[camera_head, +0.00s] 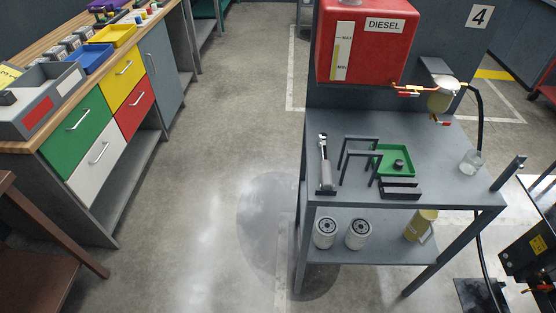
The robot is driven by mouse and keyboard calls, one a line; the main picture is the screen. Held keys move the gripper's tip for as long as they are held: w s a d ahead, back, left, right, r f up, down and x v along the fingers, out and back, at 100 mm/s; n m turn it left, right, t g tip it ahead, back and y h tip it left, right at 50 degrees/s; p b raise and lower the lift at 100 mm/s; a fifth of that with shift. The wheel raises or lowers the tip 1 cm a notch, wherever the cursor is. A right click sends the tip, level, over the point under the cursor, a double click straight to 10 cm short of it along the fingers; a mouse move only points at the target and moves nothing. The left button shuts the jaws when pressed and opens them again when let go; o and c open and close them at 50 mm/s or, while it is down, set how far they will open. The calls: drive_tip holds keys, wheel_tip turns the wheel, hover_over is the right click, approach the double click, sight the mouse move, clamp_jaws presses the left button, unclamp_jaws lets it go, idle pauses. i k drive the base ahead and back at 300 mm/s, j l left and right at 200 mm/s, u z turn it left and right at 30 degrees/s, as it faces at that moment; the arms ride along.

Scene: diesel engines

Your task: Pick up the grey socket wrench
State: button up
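A grey socket wrench (324,162) is at the left side of the grey metal table (440,160). Its rounded head points up in the picture and its lower end sits at a small dark block. I cannot tell whether it stands upright or lies flat. My gripper is not in the picture.
Dark brackets (360,150), a green tray (396,160) and dark blocks (400,188) are right of the wrench. A red diesel tank (368,60) rises behind. White filters (358,235) stand on the lower shelf. A workbench (105,110) is at left; open floor (220,150) lies between.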

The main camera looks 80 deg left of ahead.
sight(325, 169)
drive_tip(key=l+u, duration=0.1)
drive_tip(key=u, duration=2.3)
drive_tip(key=i+l+u, duration=0.25)
drive_tip(key=u, duration=0.15)
drive_tip(key=i+l+u, duration=0.75)
drive_tip(key=l, duration=0.15)
drive_tip(key=k+j, duration=0.05)
drive_tip(key=k, duration=0.05)
